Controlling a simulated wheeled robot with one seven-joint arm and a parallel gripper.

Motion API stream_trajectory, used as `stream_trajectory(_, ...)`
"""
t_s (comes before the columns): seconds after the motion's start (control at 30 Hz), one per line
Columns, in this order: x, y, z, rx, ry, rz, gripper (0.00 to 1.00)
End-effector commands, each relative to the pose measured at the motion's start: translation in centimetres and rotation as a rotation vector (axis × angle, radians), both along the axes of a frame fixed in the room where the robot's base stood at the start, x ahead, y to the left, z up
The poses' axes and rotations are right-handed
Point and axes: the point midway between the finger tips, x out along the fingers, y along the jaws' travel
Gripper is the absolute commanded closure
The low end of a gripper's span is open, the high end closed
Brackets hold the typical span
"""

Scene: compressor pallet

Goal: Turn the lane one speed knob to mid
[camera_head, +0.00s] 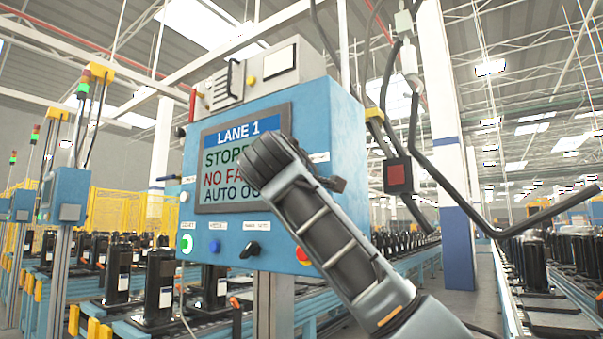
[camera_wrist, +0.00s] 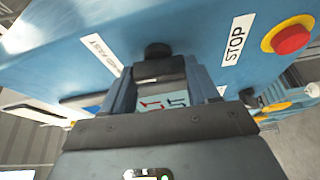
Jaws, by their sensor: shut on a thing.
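The lane one panel is a blue box (camera_head: 345,130) with a screen (camera_head: 215,180) headed LANE 1. In the wrist view, a black knob (camera_wrist: 157,50) stands on the blue panel face, beside a white label (camera_wrist: 102,54) that seems to end in FAST. My gripper (camera_wrist: 160,70) has its two fingers on either side of this knob and is shut on it. The knob's pointer cannot be made out. In the head view, my arm covers the knob and the fingertips.
A red stop button (camera_wrist: 290,40) on a yellow ring sits by the STOP label (camera_wrist: 237,38). In the head view, a green button (camera_head: 187,243), a blue button (camera_head: 215,246) and a black selector (camera_head: 250,250) line the panel's lower edge. Conveyors with black compressors stand behind.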

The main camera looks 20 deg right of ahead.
Motion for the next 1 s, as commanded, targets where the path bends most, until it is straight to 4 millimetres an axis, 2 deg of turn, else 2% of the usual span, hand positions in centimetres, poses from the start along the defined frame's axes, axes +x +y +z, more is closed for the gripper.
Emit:
stream_trajectory(0.7, 0.03, 0.23, -0.09, -0.047, 0.065, 0.004, 0.71)
stream_trajectory(0.73, 0.03, 0.23, -0.09, -0.047, 0.065, 0.004, 0.4)
stream_trajectory(1.0, 0.01, 0.11, -0.04, -0.047, 0.064, 0.002, 0.15)
